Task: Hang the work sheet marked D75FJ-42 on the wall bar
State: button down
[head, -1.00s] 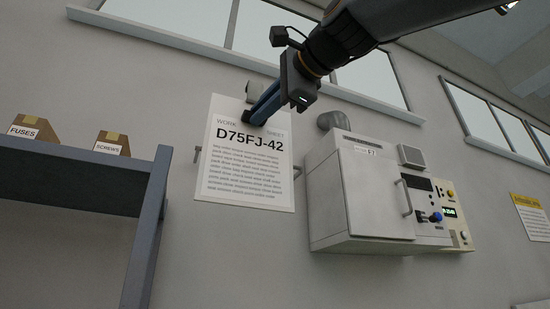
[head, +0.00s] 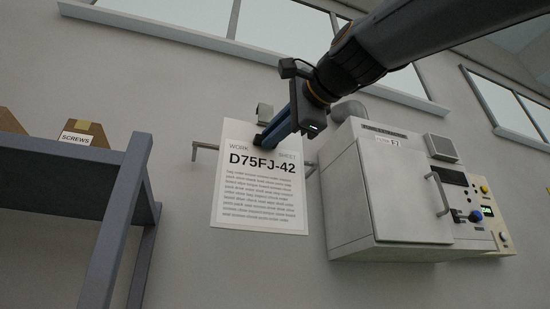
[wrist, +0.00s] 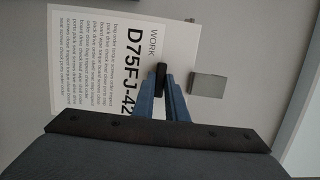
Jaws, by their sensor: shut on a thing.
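The work sheet (head: 262,195) marked D75FJ-42 is white and hangs roughly upright from my gripper (head: 262,145), which is shut on its top edge area. In the wrist view the sheet (wrist: 95,65) shows sideways, with the gripper fingers (wrist: 162,85) at its edge. The wall bar (head: 205,146) is a thin grey rail whose left end shows left of the sheet and whose right end shows at its right edge. The sheet is in front of the bar and hides its middle. I cannot tell how far apart they are.
A white wall cabinet (head: 385,195) with a handle and control panel is close to the right of the sheet. A blue shelf rack (head: 105,215) with a box marked SCREWS (head: 83,137) stands at left. A small grey block (head: 265,112) is on the wall above the sheet.

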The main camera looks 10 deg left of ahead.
jog(key=shift+w+a+r+p, duration=0.1)
jog(key=shift+w+a+p, duration=0.25)
jog(key=shift+p, duration=0.7)
jog(key=shift+w+a+f+p, duration=0.1)
jog(key=shift+w+a+p, duration=0.1)
jog(key=shift+w+p, duration=0.65)
jog(key=shift+w+a+r+p, duration=0.1)
jog(key=shift+w+a+p, duration=0.15)
jog(key=shift+p, duration=1)
jog(key=w+a+f, duration=0.2)
jog(key=w+a, duration=0.5)
jog(key=w, duration=0.5)
jog(key=shift+w+a, duration=0.2)
jog(key=shift+a, duration=0.15)
jog(key=shift+f, duration=0.1)
